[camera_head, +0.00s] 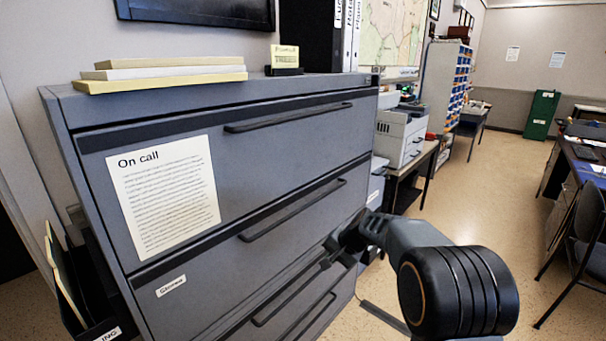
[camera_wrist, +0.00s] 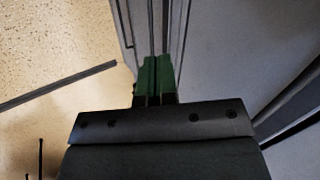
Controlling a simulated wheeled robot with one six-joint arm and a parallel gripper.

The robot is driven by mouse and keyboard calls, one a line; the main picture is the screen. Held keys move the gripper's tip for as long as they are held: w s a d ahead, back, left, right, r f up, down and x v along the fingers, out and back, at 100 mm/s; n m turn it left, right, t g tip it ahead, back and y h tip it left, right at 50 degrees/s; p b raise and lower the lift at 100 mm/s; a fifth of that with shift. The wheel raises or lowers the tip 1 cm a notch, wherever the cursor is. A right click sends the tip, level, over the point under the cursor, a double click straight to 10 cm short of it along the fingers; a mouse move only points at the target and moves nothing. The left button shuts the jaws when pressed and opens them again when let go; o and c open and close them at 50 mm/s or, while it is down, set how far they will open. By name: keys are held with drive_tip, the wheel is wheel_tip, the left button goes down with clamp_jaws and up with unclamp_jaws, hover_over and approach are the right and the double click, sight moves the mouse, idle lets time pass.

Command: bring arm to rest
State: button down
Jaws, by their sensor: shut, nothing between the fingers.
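My arm reaches forward from the lower right in the head view, in front of a grey filing cabinet (camera_head: 180,110). My gripper (camera_head: 328,262) is close to the cabinet's front, by its lower drawers. In the wrist view my gripper (camera_wrist: 157,62) shows two green-tinted fingers pressed together with nothing between them. The cabinet front (camera_wrist: 225,50) fills the right side of that view. I cannot tell whether the fingertips touch the cabinet.
An On call sheet (camera_head: 163,195) is on the cabinet front, and folders (camera_head: 165,72) lie on top. A printer (camera_head: 402,135) stands behind on a side table. A chair (camera_head: 590,235) and desk are at the right. Open floor (camera_head: 480,200) lies between.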

drive_tip(key=s+d+r+n+h+p, duration=0.2)
drive_tip(key=s+r+p, duration=0.3)
drive_tip(key=s, duration=0.9)
drive_tip(key=s+d+r+n+h+p, duration=0.3)
drive_tip(key=s+r+p, duration=0.3)
drive_tip(key=s+r, duration=0.5)
drive_tip(key=s+d+n, duration=0.1)
drive_tip(key=s, duration=0.2)
drive_tip(key=shift+d+r, duration=0.15)
drive_tip(key=shift+d, duration=0.25)
